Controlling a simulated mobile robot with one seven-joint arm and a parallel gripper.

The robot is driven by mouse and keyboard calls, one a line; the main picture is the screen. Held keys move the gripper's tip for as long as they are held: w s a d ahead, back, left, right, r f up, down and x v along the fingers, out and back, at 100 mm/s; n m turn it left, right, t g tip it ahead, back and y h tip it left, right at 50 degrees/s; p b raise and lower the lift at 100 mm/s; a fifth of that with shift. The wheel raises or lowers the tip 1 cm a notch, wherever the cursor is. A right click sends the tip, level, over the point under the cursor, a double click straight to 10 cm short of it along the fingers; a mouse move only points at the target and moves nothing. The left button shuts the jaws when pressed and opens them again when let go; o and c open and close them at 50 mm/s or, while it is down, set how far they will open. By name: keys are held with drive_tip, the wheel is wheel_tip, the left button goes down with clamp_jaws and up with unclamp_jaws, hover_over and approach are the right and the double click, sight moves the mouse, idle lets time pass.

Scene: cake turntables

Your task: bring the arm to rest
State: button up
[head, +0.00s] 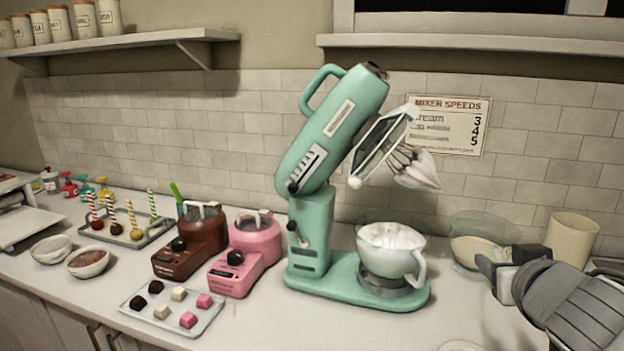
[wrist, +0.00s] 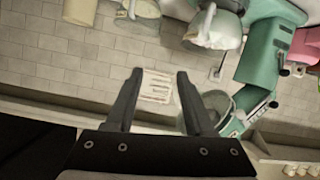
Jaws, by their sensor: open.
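My gripper (head: 496,272) is at the right of the head view, above the counter and to the right of the mint-green stand mixer (head: 333,130). In the wrist view my gripper (wrist: 160,76) has its two dark fingers spread apart with nothing held between them. The mixer speeds sign (wrist: 156,88) shows in the gap, farther off on the wall. The mixer head is tilted up, with a cream-coated whisk (head: 415,168) hanging from it. A white bowl (head: 388,255) of cream stands on the mixer base. My gripper is apart from both mixer and bowl.
A beige canister (head: 572,238) and a glass bowl (head: 482,240) stand behind my gripper, close to it in the picture. Brown and pink small machines (head: 245,262), a tray of cubes (head: 165,318) and a cake-pop stand (head: 125,236) fill the left. Front counter is partly clear.

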drive_tip(key=s+a+f+n+g+y+p, duration=0.1)
drive_tip(key=s+a+g+y+p, duration=0.2)
drive_tip(key=s+a, duration=0.7)
drive_tip(key=a+g+p, duration=0.2)
drive_tip(key=a+g, duration=0.2)
drive_tip(key=shift+s+f+y+p, duration=0.25)
drive_tip(key=shift+s+y+p, duration=0.05)
drive_tip(key=shift+s+y, duration=0.1)
